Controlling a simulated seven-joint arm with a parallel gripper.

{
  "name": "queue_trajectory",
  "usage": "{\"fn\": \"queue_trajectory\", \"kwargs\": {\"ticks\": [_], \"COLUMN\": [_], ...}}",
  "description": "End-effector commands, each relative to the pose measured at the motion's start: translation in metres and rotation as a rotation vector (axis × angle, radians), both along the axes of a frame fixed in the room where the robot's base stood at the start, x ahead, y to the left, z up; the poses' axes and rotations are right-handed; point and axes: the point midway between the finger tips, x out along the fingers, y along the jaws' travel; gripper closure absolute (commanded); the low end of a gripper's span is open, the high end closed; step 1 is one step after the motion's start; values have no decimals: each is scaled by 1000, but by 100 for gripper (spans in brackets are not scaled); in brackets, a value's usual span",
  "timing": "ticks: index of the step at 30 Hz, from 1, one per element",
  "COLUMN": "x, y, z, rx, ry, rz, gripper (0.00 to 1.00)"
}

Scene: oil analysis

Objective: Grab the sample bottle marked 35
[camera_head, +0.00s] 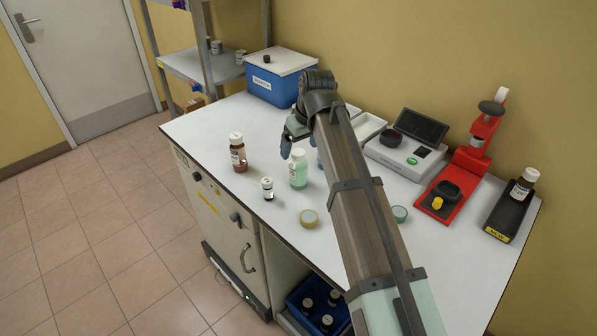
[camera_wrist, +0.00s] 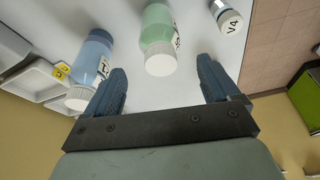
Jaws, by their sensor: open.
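A bottle of pale green liquid (camera_head: 298,170) with a white cap stands on the bench. In the wrist view the green bottle (camera_wrist: 158,25) lies ahead, between the lines of my two fingers; its label is edge-on and its number is unclear. A blue bottle (camera_wrist: 97,52) is beside the left finger, its label only partly visible. A small vial marked V4 (camera_wrist: 228,17) is at the upper right. A brown bottle (camera_head: 238,155) stands to the left in the head view. My gripper (camera_head: 291,137) is open and empty, above and behind the green bottle. I cannot read 35 clearly on any bottle.
A blue lidded box (camera_head: 273,88) stands at the back left.

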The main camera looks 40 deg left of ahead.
Motion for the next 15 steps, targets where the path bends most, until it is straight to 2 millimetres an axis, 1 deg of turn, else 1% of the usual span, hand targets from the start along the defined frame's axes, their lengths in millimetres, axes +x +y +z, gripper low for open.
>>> {"fn": "queue_trajectory", "kwargs": {"ticks": [3, 11, 15], "x": [0, 0, 0], "y": [2, 4, 5], "z": [-8, -18, -32], "rx": [0, 0, -1], "ry": [0, 0, 0], "rz": [0, 0, 0], "gripper": [12, 12, 12]}}
